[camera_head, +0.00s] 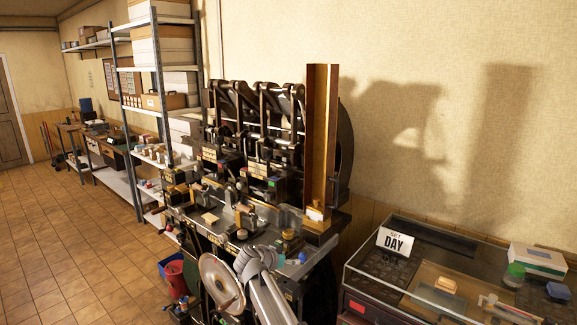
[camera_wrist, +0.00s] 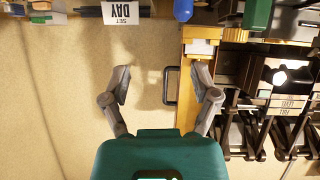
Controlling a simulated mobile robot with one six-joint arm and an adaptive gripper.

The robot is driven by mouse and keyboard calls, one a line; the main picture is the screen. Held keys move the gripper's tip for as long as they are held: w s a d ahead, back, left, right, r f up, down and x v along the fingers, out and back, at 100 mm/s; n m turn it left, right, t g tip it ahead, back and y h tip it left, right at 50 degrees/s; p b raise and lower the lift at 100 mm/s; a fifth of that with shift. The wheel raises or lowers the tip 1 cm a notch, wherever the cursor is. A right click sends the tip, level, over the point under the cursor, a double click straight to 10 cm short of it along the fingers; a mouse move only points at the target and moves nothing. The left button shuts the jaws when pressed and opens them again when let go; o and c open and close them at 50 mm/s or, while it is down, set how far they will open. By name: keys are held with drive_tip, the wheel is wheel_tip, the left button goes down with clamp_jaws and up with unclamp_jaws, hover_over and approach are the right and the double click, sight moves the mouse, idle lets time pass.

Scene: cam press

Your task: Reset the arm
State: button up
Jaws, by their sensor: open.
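My gripper (camera_wrist: 165,85) is open in the wrist view, its two grey fingers spread wide with nothing between them. The teal body of my gripper fills the bottom of that view. Behind the fingers are the plain wall (camera_wrist: 60,110), a dark handle-shaped loop (camera_wrist: 171,86) and a tall brass-coloured column (camera_wrist: 188,110). No contact shows. In the head view, grey links of my arm rise at the bottom centre in front of the press bench; the fingers cannot be made out there.
The cam press (camera_head: 255,130) stands on a crowded bench, with the tall column (camera_head: 321,140) at its right. A glass-topped case (camera_head: 400,275) with a "SET DAY" card (camera_head: 394,241) is at right. Shelves (camera_head: 160,60) stand at left. The tiled floor (camera_head: 70,240) at left is clear.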

drive_tip(key=s+d+f+n+g+y+b, duration=0.25)
drive_tip(key=s+d+f+g+b, duration=0.25)
drive_tip(key=s+d+f, duration=0.75)
drive_tip(key=s+d+f+n+g+y+b, duration=0.2)
drive_tip(key=s+f, duration=0.1)
drive_tip(key=s, duration=0.4)
drive_tip(key=s+d+f+n+g+y+b, duration=0.2)
drive_tip(key=s+f+n+y, duration=0.1)
drive_tip(key=s, duration=0.4)
drive_tip(key=shift+d+f+y, duration=0.25)
drive_tip(key=shift+d+y, duration=0.05)
drive_tip(key=shift+y, duration=0.05)
drive_tip(key=shift+c, duration=0.2)
drive_tip(key=shift+c, duration=1.3)
